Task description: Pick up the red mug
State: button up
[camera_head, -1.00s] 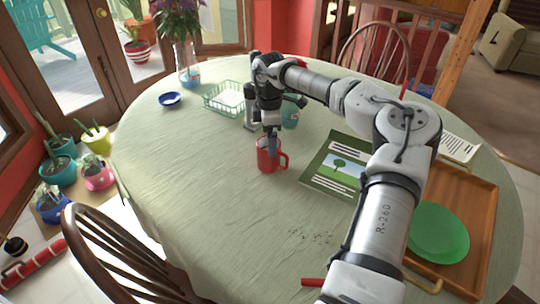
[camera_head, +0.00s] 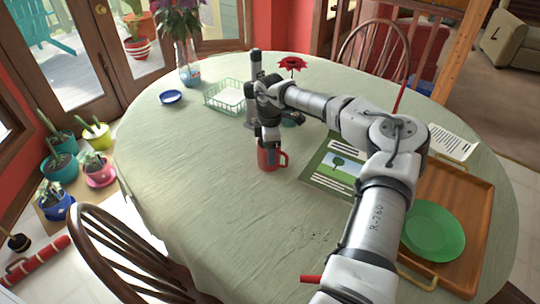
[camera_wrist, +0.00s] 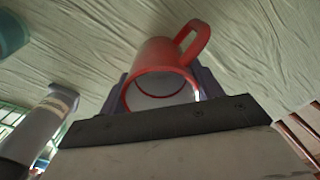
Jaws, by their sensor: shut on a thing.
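The red mug (camera_head: 268,160) is upright at the middle of the round table, with its handle toward the right in the head view. My gripper (camera_head: 268,138) comes down on it from above. In the wrist view the mug (camera_wrist: 170,60) sits between my two fingers (camera_wrist: 165,92), one on each side of its body, with its open rim facing the camera and its handle free. My gripper is shut on the mug. I cannot tell whether its base touches the tablecloth.
A green booklet (camera_head: 333,166) lies right of the mug. A wooden tray (camera_head: 475,205) with a green plate (camera_head: 433,231) is farther right. A green wire basket (camera_head: 226,97), a blue dish (camera_head: 171,97) and a flower vase (camera_head: 189,65) stand behind. The table's front left is clear.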

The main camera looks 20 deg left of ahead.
jog(key=c, duration=0.3)
jog(key=shift+r, duration=0.1)
jog(key=shift+c, duration=0.3)
